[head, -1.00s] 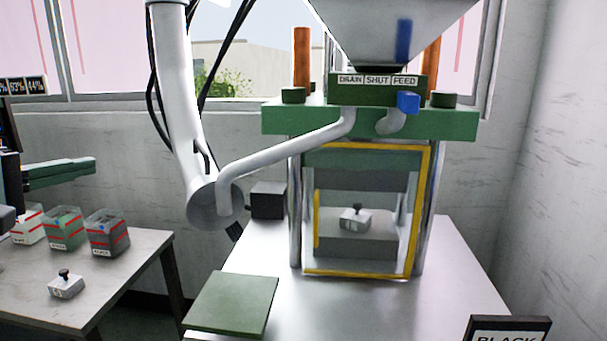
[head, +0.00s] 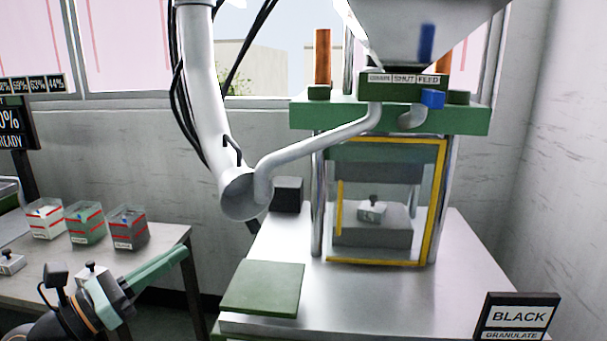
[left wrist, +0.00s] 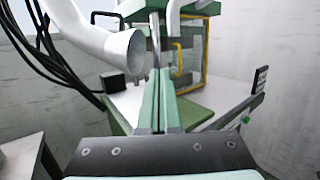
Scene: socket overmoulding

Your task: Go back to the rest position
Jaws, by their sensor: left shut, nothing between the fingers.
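My left gripper (head: 184,251) comes in at the lower left of the head view, with its green fingers pointing right and slightly up, in front of the left table. The fingers are together with nothing between them. In the left wrist view the two green fingers (left wrist: 167,84) lie side by side and point towards the press. My right gripper is in neither view.
The green press (head: 390,116) stands on the metal table (head: 470,260), with a grey block (head: 372,210) inside its yellow-edged guard. A green plate (head: 262,288) lies in front. Several bins (head: 128,228) stand on the left table. A BLACK sign (head: 517,317) is at right.

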